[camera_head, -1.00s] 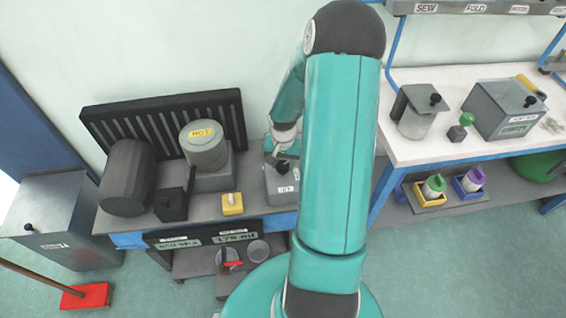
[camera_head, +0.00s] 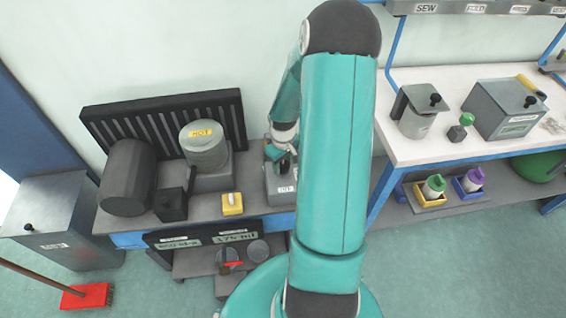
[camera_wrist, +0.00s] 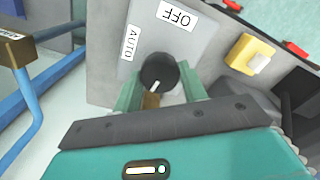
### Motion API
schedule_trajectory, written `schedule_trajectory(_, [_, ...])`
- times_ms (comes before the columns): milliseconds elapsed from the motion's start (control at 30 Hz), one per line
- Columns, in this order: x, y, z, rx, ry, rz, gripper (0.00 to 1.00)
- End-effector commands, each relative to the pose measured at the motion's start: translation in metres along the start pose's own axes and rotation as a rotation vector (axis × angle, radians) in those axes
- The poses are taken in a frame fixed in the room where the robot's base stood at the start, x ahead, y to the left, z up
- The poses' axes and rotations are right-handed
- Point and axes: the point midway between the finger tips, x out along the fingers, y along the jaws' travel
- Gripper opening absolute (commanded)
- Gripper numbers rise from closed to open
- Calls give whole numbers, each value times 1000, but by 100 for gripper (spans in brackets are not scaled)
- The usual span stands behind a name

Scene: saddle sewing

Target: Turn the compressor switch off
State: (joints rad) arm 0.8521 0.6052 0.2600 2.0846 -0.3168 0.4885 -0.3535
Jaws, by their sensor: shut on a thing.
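The grey switch box (camera_head: 277,188) stands on the bench at the left of my arm. In the wrist view its face (camera_wrist: 105,60) carries an OFF label (camera_wrist: 178,15) and an AUTO label (camera_wrist: 132,42), both turned in the picture. A round black knob (camera_wrist: 158,70) with a short white mark sits below the labels. The mark lies on the lower side of the knob, away from the OFF label. My gripper (camera_wrist: 160,84) is shut on the knob, with one green finger on each side. In the head view my gripper (camera_head: 279,154) is at the top of the box and mostly hides the knob.
A yellow block with a white switch (camera_head: 232,204) sits left of the box. A grey pot labelled HOT (camera_head: 204,155) and a dark cylinder (camera_head: 127,178) stand further left. A ribbed black panel (camera_head: 165,118) is behind. A white-topped table (camera_head: 440,145) stands at right.

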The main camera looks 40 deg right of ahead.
Motion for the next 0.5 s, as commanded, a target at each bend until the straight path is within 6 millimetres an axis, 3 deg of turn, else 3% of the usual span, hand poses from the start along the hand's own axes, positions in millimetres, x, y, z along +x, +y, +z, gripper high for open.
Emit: schedule_trajectory(500, [-1,0,0,-198,1,1,19])
